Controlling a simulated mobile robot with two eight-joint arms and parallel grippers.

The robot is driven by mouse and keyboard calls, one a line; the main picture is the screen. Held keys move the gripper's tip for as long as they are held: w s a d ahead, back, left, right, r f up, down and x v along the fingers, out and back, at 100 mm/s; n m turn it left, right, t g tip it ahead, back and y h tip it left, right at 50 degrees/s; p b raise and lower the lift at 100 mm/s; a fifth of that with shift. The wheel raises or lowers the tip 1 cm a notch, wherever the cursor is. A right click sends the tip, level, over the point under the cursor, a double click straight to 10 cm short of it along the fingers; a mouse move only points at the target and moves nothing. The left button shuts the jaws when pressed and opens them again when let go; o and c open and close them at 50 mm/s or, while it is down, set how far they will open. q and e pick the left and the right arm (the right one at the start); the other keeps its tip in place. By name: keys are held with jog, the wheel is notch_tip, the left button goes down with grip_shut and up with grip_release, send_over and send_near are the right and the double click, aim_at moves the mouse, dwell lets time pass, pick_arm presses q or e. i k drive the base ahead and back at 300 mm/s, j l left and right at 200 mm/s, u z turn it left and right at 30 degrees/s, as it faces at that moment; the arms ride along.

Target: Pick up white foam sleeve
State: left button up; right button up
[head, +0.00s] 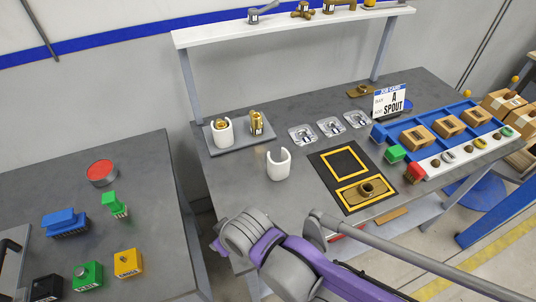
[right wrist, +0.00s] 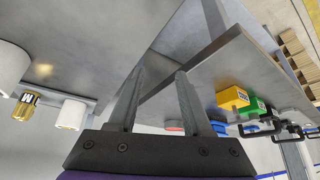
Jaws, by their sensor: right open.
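An empty white foam sleeve (head: 278,165), a C-shaped cup with an open slot, stands upright on the grey workbench (head: 240,180). A second white sleeve (head: 220,136) holds a brass fitting and stands on a dark tray (head: 262,137). In the right wrist view a large white sleeve (right wrist: 10,66) is cut off at the left edge, and a smaller one (right wrist: 71,115) is farther off. My right gripper (right wrist: 161,74) is open, with nothing between its fingers, near the bench edge and apart from the sleeves. My left gripper is not visible.
A brass fitting (head: 256,123) stands on the tray beside the held one. Several metal plates (head: 331,126) lie behind. A black mat (head: 327,163) with yellow frames carries a brass flange (head: 368,189). A blue rack (head: 395,131) is at right. A side table (head: 150,180) holds coloured blocks.

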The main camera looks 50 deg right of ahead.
aim_at(279, 171)
jog(key=z, duration=1.85)
